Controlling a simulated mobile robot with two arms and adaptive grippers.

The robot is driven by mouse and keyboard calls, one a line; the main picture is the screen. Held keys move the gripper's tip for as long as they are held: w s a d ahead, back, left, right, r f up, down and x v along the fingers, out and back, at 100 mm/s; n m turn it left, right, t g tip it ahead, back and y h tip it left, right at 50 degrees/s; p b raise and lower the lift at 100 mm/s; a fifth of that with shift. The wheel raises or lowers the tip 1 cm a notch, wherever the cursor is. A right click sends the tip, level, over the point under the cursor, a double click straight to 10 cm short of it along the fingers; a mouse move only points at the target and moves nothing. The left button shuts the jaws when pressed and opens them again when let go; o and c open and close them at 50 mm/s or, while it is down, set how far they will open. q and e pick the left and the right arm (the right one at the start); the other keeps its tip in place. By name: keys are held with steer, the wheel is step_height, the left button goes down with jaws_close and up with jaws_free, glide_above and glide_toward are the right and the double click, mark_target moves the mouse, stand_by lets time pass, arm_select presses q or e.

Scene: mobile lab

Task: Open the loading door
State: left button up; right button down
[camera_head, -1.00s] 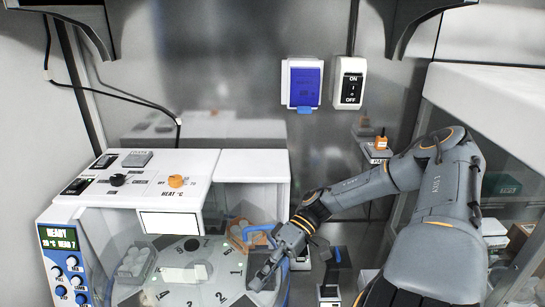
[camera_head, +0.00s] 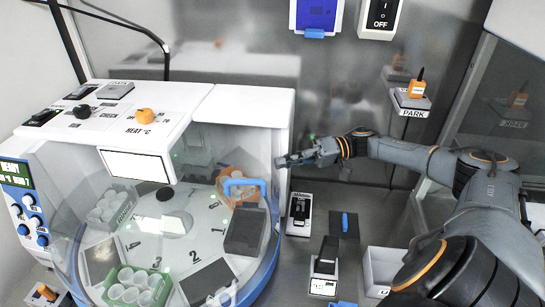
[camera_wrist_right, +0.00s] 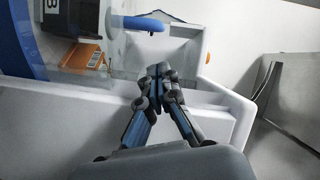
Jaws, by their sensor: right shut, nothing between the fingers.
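The white machine (camera_head: 225,103) has a clear curved front cover, which I take for the loading door (camera_head: 205,150). A blue handle (camera_head: 243,184) sits on it toward its right side and also shows in the wrist view (camera_wrist_right: 138,23). The cover appears closed over the round deck. My right gripper (camera_head: 282,161) is shut and empty, at the machine's right edge, to the right of and slightly above the handle in the picture. In the wrist view its fingertips (camera_wrist_right: 163,72) point toward the machine, apart from the handle. My left gripper is not in view.
Behind the cover are a green rack of cups (camera_head: 133,289) and an orange holder (camera_head: 240,190). To the right stand small black-and-white stations (camera_head: 325,262), a white bin (camera_head: 385,268) and a PARK stand (camera_head: 410,101). A metal wall (camera_head: 340,75) is behind.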

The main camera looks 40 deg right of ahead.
steer(key=a, duration=0.1)
steer(key=a+r+p, duration=0.1)
steer(key=a, duration=0.1)
steer(key=shift+a, duration=0.25)
steer(key=p+x, duration=0.1)
steer(key=x, duration=0.2)
steer(key=shift+w+f, duration=0.1)
steer(key=shift+w+a+f+p, duration=0.35)
steer(key=shift+w+a+p, duration=0.1)
steer(key=shift+w+a, duration=0.3)
steer(key=shift+a, duration=0.55)
steer(key=shift+w+d+f, duration=0.1)
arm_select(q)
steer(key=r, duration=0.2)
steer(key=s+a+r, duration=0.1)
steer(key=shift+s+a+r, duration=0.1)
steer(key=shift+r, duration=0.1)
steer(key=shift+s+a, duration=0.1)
